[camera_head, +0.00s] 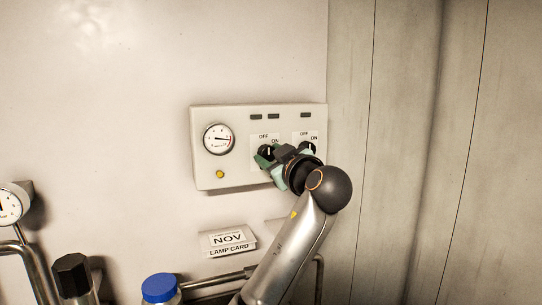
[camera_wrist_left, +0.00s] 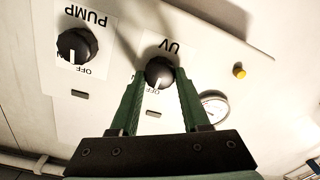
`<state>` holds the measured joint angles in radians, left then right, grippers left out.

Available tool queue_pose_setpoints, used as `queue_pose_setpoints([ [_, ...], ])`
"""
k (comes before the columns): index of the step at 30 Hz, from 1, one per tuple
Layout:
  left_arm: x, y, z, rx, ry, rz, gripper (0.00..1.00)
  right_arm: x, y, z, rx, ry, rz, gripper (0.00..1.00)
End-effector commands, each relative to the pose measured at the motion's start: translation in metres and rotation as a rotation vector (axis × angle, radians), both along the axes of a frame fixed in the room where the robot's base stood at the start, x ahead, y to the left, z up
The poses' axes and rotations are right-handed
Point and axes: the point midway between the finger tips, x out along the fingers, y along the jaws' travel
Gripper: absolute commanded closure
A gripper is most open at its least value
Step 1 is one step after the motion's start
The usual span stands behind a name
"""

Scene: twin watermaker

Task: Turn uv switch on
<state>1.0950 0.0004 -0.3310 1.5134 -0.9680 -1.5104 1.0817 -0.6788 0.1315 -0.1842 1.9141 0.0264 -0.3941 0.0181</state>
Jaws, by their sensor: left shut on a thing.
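The UV switch is a round black knob (camera_wrist_left: 159,72) on a white label plate, marked UV and OFF in the left wrist view. Its white pointer mark faces roughly toward the OFF word. My left gripper (camera_wrist_left: 158,76) has green fingers on either side of the knob and is shut on it. In the head view, the left gripper (camera_head: 269,157) reaches the left knob of the control panel (camera_head: 240,175), hiding most of it. The ON word of the UV plate is hidden in the wrist view. My right gripper is not in view.
The black PUMP knob (camera_wrist_left: 75,45) sits beside the UV knob. The panel also has a round gauge (camera_head: 218,139) and a yellow button (camera_head: 220,174). Below are a lamp card (camera_head: 228,241), a blue-capped bottle (camera_head: 160,289) and pipes. The wall above is clear.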

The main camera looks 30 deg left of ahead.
Motion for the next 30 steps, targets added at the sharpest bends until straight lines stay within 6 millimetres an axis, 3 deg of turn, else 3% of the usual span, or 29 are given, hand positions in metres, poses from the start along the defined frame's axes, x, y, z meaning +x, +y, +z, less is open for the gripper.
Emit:
queue_pose_setpoints([
  [11, 0.000, -0.001, -0.001, 0.115, 0.134, -0.001, 1.00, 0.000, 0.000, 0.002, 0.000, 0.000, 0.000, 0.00],
  [30, 0.001, -0.001, -0.001, 0.503, 0.570, -0.002, 1.00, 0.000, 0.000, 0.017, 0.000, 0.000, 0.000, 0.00],
])
